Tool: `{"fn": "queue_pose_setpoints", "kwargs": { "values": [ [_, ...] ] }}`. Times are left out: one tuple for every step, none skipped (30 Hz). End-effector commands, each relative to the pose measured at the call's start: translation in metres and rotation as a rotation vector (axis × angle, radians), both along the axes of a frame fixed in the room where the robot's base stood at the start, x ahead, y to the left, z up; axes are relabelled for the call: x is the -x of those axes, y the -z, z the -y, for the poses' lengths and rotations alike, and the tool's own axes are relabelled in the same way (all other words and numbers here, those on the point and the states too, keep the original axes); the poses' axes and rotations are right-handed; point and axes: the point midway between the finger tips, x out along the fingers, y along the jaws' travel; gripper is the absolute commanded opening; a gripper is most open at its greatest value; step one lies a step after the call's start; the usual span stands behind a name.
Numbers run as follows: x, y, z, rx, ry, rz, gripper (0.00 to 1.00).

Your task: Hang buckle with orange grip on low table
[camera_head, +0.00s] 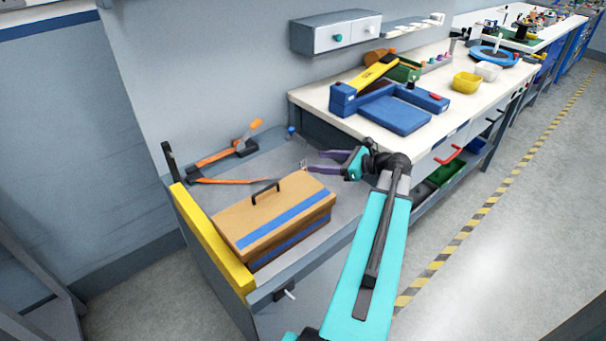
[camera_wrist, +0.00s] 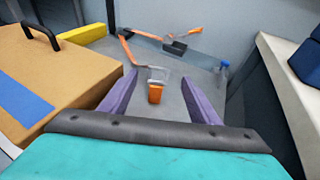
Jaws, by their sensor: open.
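The low table (camera_head: 340,192) is a grey worktop in the corner. A small buckle (camera_wrist: 155,93) with an orange grip and a pale, thin loop lies on it in the wrist view, between my purple fingers and apart from both. My gripper (camera_head: 311,161) is open over the table; its fingertips also show in the wrist view (camera_wrist: 160,77). In the head view, the buckle is mostly hidden by my gripper. A dark ratchet body with an orange handle (camera_head: 250,131) stands at the back, with an orange strap (camera_head: 228,181) in front.
A brown box (camera_head: 235,215) with blue stripes and a black handle stands left of my gripper. A yellow bar (camera_head: 212,240) runs along the table's left edge. A blue-topped peg (camera_head: 291,130) stands at the back edge. A higher white bench (camera_head: 320,97) with blue parts is to the right.

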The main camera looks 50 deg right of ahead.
Motion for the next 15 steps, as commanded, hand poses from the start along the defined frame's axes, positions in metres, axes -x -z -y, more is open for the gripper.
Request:
{"fn": "queue_pose_setpoints", "kwargs": {
  "values": [
    [-0.0016, 0.0004, -0.0005, 0.0, 0.0, 0.0, 0.56],
    [-0.002, 0.0006, -0.0006, 0.0, 0.0, 0.0, 0.56],
    [-0.0022, 0.0006, -0.0006, 0.0, 0.0, 0.0, 0.56],
    [-0.0022, 0.0006, -0.0006, 0.0, 0.0, 0.0, 0.56],
    [-0.0021, 0.0006, -0.0006, 0.0, 0.0, 0.0, 0.56],
    [-0.0021, 0.0006, -0.0006, 0.0, 0.0, 0.0, 0.56],
    [-0.002, 0.0006, -0.0006, 0.0, 0.0, 0.0, 0.56],
    [-0.002, 0.0006, -0.0006, 0.0, 0.0, 0.0, 0.56],
    [-0.0021, 0.0005, -0.0006, 0.0, 0.0, 0.0, 0.56],
    [-0.0022, 0.0005, -0.0006, 0.0, 0.0, 0.0, 0.56],
    [-0.0023, 0.0005, -0.0008, 0.0, 0.0, 0.0, 0.56],
    [-0.0032, 0.0006, -0.0011, 0.0, 0.0, 0.0, 0.56],
    [-0.0042, 0.0008, -0.0014, 0.0, 0.0, 0.0, 0.56],
    [-0.0055, 0.0011, -0.0019, 0.0, 0.0, 0.0, 0.56],
    [-0.0081, 0.0015, -0.0028, 0.001, -0.001, 0.0, 0.56]
  ]
}}
